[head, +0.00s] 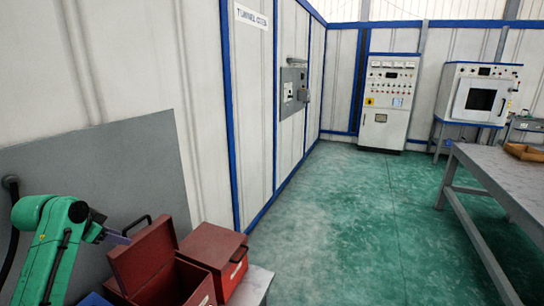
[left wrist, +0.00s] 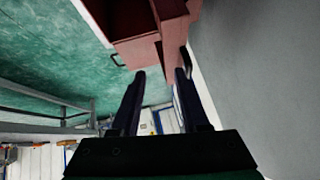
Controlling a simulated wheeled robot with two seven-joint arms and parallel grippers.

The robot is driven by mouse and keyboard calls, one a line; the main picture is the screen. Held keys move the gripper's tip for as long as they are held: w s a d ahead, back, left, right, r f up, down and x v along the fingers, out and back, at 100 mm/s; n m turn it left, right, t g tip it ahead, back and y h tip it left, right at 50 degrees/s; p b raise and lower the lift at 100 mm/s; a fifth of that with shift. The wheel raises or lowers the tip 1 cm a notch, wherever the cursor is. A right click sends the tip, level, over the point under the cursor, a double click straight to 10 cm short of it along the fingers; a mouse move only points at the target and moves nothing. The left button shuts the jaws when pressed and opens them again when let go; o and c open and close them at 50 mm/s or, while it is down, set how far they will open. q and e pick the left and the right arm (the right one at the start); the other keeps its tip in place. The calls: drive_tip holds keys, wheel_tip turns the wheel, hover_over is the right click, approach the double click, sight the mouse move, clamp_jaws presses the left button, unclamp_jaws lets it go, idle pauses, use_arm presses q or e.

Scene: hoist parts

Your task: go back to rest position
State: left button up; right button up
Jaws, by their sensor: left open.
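My left gripper (head: 116,237) is at the lower left of the head view, at the end of my green arm, close to the raised lid of an open red box (head: 192,290). In the left wrist view my left gripper (left wrist: 160,78) has its two dark fingers apart, with nothing held between them. Red box surfaces (left wrist: 135,50) show beyond the fingertips in that view. Whether a finger touches the lid I cannot tell. My right gripper is in neither view.
A closed red box (head: 213,247) stands beside the open one on a grey surface (head: 252,287). A wall is close on the left. A grey table (head: 500,172) with a wooden tray (head: 525,152) is at right. Green floor (head: 345,220) between is clear. A control cabinet (head: 388,105) and oven (head: 480,95) stand behind.

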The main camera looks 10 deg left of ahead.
use_arm(q)
drive_tip(key=s+d+f+g, duration=0.2)
drive_tip(key=s+d+f, duration=0.2)
drive_tip(key=d+f, duration=0.3)
drive_tip(key=s+d+f+g, duration=0.1)
drive_tip(key=s+d+f, duration=0.4)
drive_tip(key=f, duration=0.4)
drive_tip(key=s+d+f+n+g, duration=0.1)
drive_tip(key=s+d+f, duration=0.1)
drive_tip(key=s+d, duration=0.45)
drive_tip(key=s+d+f+n, duration=0.1)
drive_tip(key=s+d+f, duration=0.2)
drive_tip(key=s+d, duration=0.35)
wheel_tip(320, 180, down, 20)
drive_tip(key=s+a+g, duration=0.1)
drive_tip(key=s+a, duration=0.1)
drive_tip(key=s, duration=0.1)
drive_tip(key=s+a+f+g, duration=0.1)
drive_tip(key=s+a+f, duration=0.1)
drive_tip(key=s+f, duration=1.5)
drive_tip(key=shift+s+a+f+g+y, duration=0.15)
drive_tip(key=shift+s+a+g+y, duration=0.15)
drive_tip(key=shift+a+g, duration=0.1)
